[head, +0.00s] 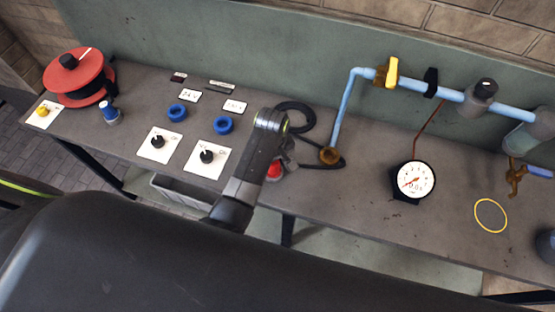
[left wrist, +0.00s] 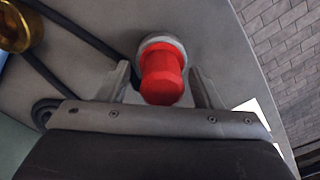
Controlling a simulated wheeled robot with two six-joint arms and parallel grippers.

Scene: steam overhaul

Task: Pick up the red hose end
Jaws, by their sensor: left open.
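The red hose end (left wrist: 162,75) stands on the grey bench, with a grey collar around its far end. In the left wrist view it sits between the two fingers of my left gripper (left wrist: 162,88), which are open with a gap on each side. In the head view only a bit of the red hose end (head: 274,169) shows beside my left gripper (head: 283,160); my arm hides the rest. A black hose (head: 299,113) lies curled on the bench behind it. My right gripper is not in view.
A light blue pipe (head: 430,90) with a yellow valve handle (head: 392,73) runs along the back wall. A brass fitting (head: 329,155) and a dial gauge (head: 415,180) are to the right. Knob plates (head: 207,157), blue rings (head: 223,125) and a red reel (head: 80,75) are left.

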